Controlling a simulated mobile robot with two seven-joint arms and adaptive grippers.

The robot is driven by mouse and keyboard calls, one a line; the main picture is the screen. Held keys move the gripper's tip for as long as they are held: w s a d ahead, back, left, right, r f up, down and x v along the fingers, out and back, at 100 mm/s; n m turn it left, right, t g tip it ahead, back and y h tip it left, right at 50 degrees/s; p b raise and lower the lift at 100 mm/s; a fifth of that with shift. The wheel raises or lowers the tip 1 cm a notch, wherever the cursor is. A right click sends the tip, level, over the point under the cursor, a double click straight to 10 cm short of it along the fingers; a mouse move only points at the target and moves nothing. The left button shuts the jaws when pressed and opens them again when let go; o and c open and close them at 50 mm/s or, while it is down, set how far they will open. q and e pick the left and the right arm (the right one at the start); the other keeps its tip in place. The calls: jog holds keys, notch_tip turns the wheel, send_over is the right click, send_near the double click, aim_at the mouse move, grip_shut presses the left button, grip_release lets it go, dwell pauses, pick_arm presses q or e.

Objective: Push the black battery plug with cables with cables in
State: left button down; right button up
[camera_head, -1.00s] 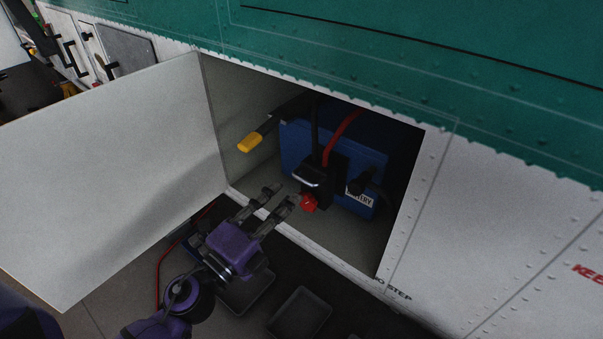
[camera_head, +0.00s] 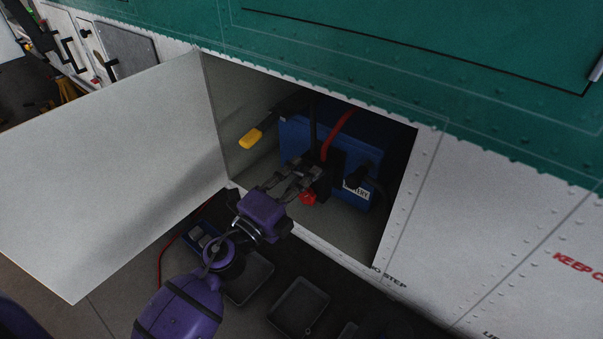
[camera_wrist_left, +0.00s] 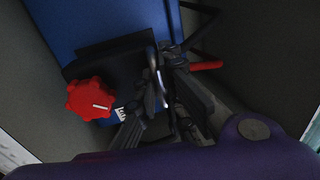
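The black battery plug (camera_head: 325,178) sits against the front of the blue battery (camera_head: 291,139) inside the open compartment, with a red knob (camera_head: 307,197) low on it. In the left wrist view the plug's black body (camera_wrist_left: 118,62), red knob (camera_wrist_left: 90,98) and shiny handle (camera_wrist_left: 158,72) show close up. My left gripper (camera_head: 309,171) reaches into the compartment, its fingertips at the plug's handle. In the wrist view the fingertips (camera_wrist_left: 162,91) are close around the handle, but whether they grip it is unclear. The fingers partly hide the plug. My right gripper is not in view.
A white door (camera_head: 115,180) stands open left of the compartment. A yellow-ended lever or connector (camera_head: 250,138) hangs inside at the left. A red cable (camera_head: 336,131) rises behind the plug. Dark trays (camera_head: 298,307) lie below the opening. The compartment's sill runs beneath my gripper.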

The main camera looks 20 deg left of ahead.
aim_at(311, 166)
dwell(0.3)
pick_arm(q)
jog(key=shift+w+d, duration=0.1)
jog(key=shift+w, duration=0.25)
jog(key=x, duration=0.2)
jog(key=shift+w+f, duration=0.1)
jog(key=shift+w, duration=0.2)
jog(key=c, duration=2.1)
grip_release()
jog(key=shift+d, duration=0.1)
